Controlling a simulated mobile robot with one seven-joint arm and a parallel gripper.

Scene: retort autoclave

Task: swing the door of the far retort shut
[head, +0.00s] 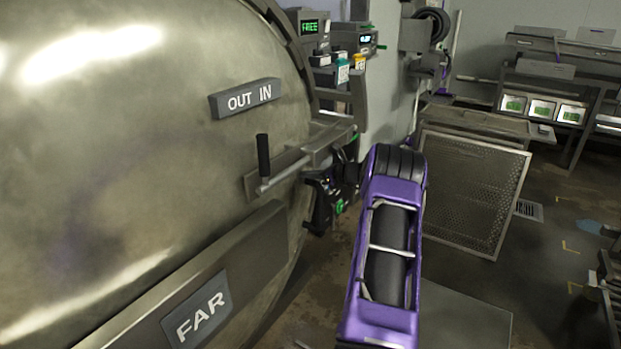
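The far retort's door (130,130) is a large domed metal disc that fills the left of the head view. My purple arm reaches in from the bottom. My gripper (325,198) is dark and small beside the door's right rim, below the lever bracket. I cannot tell whether it touches the door. Its fingers are not clear, and the gap between door and vessel is hidden.
A panel with a green FREE display (310,27) stands behind the door's rim. A perforated metal cart (470,190) stands right of my arm. A rack with lit green screens (543,109) is at the back right. Open floor (560,240) lies at right.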

